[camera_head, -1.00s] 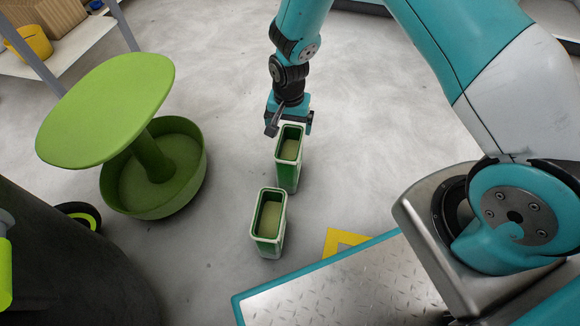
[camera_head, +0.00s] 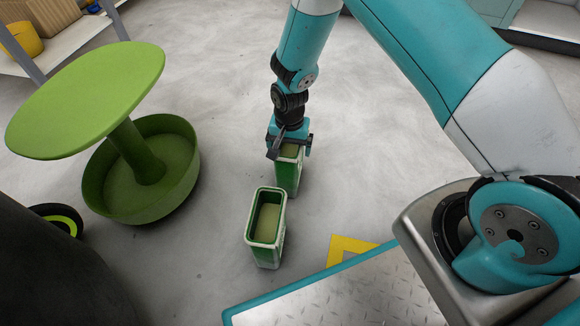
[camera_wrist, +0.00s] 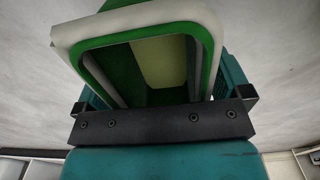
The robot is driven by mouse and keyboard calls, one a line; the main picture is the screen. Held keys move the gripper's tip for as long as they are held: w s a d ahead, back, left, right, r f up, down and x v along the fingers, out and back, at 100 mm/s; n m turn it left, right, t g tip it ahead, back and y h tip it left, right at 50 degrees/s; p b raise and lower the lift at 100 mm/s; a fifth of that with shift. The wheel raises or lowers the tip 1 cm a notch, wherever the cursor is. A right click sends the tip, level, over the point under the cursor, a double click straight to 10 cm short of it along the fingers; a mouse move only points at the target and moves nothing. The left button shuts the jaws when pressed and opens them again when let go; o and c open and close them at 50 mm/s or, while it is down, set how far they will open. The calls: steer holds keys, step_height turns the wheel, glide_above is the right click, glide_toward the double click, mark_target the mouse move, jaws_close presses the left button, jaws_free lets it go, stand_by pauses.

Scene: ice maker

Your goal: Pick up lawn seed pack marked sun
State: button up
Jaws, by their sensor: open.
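Two open-topped green and white packs stand upright on the floor in the head view. The farther pack (camera_head: 288,179) is right under my gripper (camera_head: 290,150). The nearer pack (camera_head: 267,228) stands apart, closer to my base. No sun marking is readable on either. My gripper points down and is open, with a finger on each side of the farther pack's top. In the wrist view, that pack's pale rim (camera_wrist: 135,17) and green inside show between the fingers, near the gripper's dark bar. Contact with the pack cannot be told.
A green round stand with a tilted top (camera_head: 88,98) and a basin base (camera_head: 140,200) is at the left. A dark rounded object (camera_head: 50,260) fills the lower left. A yellow floor marking (camera_head: 345,248) lies at the right. Bare grey floor surrounds the packs.

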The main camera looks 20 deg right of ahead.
steer(key=shift+r, duration=0.1)
steer(key=c, duration=1.6)
steer(key=shift+r, duration=0.15)
steer(key=shift+c, duration=0.2)
